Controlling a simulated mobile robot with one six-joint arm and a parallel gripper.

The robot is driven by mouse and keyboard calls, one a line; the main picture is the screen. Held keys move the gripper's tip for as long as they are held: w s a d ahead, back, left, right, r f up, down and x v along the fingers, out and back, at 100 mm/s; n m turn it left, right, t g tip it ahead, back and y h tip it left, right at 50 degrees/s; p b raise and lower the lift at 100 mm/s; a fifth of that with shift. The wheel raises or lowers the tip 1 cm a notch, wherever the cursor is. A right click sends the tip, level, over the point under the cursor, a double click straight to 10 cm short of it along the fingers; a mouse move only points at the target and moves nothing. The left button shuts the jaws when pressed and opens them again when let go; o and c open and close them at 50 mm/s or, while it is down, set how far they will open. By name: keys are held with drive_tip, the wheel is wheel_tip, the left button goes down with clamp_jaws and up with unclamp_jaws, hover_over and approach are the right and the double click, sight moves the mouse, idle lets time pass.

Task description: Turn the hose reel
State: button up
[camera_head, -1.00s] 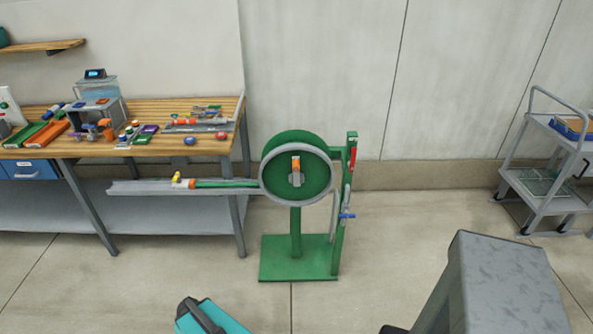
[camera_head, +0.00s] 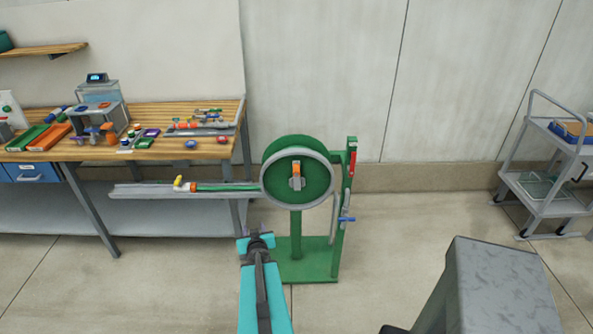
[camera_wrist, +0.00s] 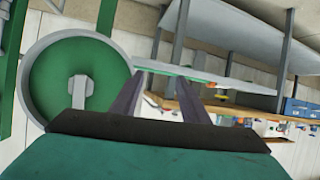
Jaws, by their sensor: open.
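The hose reel (camera_head: 278,147) is a green drum with a grey rim on a green stand. An orange piece (camera_head: 296,167) and a grey hub (camera_head: 296,183) sit at its face. A green hose (camera_head: 225,187) runs left from it along a grey trough (camera_head: 140,190) to an orange and yellow fitting. My gripper (camera_head: 258,238) is in front of the stand, below and left of the drum, apart from it. In the wrist view the reel (camera_wrist: 50,65) lies left of my open, empty gripper (camera_wrist: 160,78). The fingertips touch nothing that I can see.
A wooden workbench (camera_head: 160,149) with tools stands at the left. A grey block (camera_head: 500,280) is at the front right, a cart (camera_head: 545,190) at the far right. The floor between is clear.

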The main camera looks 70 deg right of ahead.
drive_tip(key=s+d+r+m+h+p, duration=0.1)
drive_tip(key=s+d+r+h, duration=0.4)
drive_tip(key=s+d+r, duration=0.5)
drive_tip(key=s+r+m, duration=0.1)
drive_tip(key=s+r, duration=0.3)
drive_tip(key=shift+d+r+g+h, duration=0.15)
drive_tip(key=shift+d+g+h, duration=0.15)
drive_tip(key=shift+h, duration=0.1)
drive_tip(key=shift+w+d+b, duration=0.15)
drive_tip(key=shift+d+b, duration=0.1)
drive_tip(key=shift+b, duration=0.45)
drive_tip(key=shift+w+d+b, duration=0.15)
drive_tip(key=shift+d+b, duration=0.2)
drive_tip(key=shift+b, duration=0.45)
drive_tip(key=b, duration=0.2)
drive_tip(key=d+b, duration=0.1)
drive_tip(key=shift+w+d+b, duration=0.15)
drive_tip(key=shift+w+b, duration=0.1)
drive_tip(key=shift+b, duration=0.15)
